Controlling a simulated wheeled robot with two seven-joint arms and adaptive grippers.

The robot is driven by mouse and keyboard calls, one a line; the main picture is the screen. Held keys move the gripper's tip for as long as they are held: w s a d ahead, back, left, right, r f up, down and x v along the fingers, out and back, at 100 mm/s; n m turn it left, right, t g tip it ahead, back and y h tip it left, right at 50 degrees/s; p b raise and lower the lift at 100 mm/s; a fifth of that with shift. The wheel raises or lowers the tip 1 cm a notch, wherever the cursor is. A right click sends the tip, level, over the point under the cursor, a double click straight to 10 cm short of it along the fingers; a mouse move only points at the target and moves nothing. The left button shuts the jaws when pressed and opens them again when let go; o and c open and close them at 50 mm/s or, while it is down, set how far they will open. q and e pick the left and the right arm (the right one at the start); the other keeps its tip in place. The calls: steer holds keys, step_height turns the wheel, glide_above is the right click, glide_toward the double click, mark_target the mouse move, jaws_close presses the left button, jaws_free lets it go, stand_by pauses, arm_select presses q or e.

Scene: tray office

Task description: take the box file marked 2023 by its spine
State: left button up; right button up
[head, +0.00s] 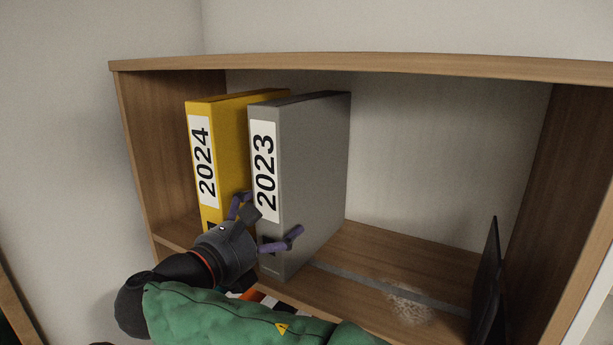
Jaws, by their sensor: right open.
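The grey box file marked 2023 (311,160) stands upright on the shelf, its labelled spine facing me. My right gripper (266,222) is at the lower part of this spine, with its fingers open. One purple finger lies along the right side of the grey file, and the other is at its left, by the yellow file. Whether either finger touches the file I cannot tell. The gripper body hides part of the lower spine. My left gripper is not in view.
A yellow box file marked 2024 (229,130) stands close at the left of the grey one. The wooden shelf (360,251) is open to the right, with a pale patch (408,303) on its floor. A thin dark panel (487,288) stands near the right wall.

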steer(key=x, duration=0.3)
steer(key=shift+s+a, duration=0.1)
steer(key=shift+c, duration=0.8)
steer(key=c, duration=0.9)
steer(key=shift+r, duration=0.1)
steer(key=c, duration=0.4)
steer(key=shift+c, duration=0.3)
